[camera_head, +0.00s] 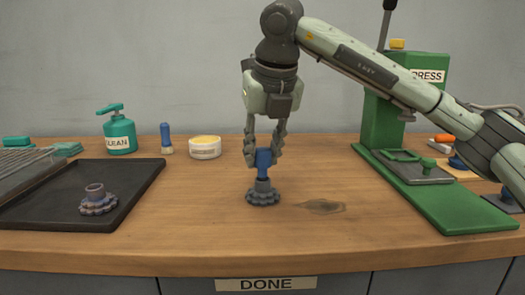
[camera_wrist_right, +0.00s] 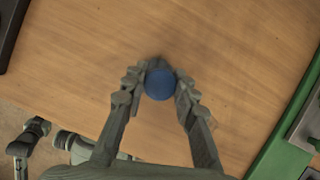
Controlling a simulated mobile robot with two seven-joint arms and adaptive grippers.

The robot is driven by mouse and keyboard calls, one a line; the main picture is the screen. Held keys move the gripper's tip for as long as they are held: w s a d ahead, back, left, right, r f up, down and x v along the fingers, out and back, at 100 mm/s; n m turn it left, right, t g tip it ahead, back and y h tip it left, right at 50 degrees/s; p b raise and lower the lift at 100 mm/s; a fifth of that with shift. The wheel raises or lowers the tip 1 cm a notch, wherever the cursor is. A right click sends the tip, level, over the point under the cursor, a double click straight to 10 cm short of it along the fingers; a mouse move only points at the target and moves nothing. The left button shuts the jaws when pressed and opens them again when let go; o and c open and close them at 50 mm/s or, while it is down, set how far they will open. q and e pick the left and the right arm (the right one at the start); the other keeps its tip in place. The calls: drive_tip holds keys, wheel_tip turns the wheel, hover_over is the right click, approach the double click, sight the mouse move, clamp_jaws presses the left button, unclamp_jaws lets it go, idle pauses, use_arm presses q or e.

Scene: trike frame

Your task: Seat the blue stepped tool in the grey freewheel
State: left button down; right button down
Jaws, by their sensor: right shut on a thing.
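The blue stepped tool (camera_head: 263,160) stands upright between the fingers of my right gripper (camera_head: 265,150), which is shut on its upper part. In the right wrist view I see only its round blue top (camera_wrist_right: 160,84) between the fingertips. A grey toothed freewheel (camera_head: 263,194) lies flat on the wooden table directly under the tool. The tool's lower end meets the freewheel's hub in the picture; how deep it sits is hidden. In the wrist view the freewheel is hidden beneath the tool. My left gripper is not seen in the head view.
A similar toothed part with a hollow hub (camera_head: 97,202) lies in the black tray (camera_head: 140,190) at left. A teal bottle (camera_head: 119,133), a blue-topped tube (camera_head: 166,140) and a round tin (camera_head: 205,147) stand behind. A green press (camera_head: 455,205) is at right. The table's front middle is clear.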

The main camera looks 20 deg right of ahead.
drive_tip(key=shift+f+b, duration=0.85)
drive_tip(key=shift+f, duration=0.25)
drive_tip(key=c, duration=1.1)
unclamp_jaws()
drive_tip(key=v, duration=1.2)
drive_tip(key=shift+r, duration=0.1)
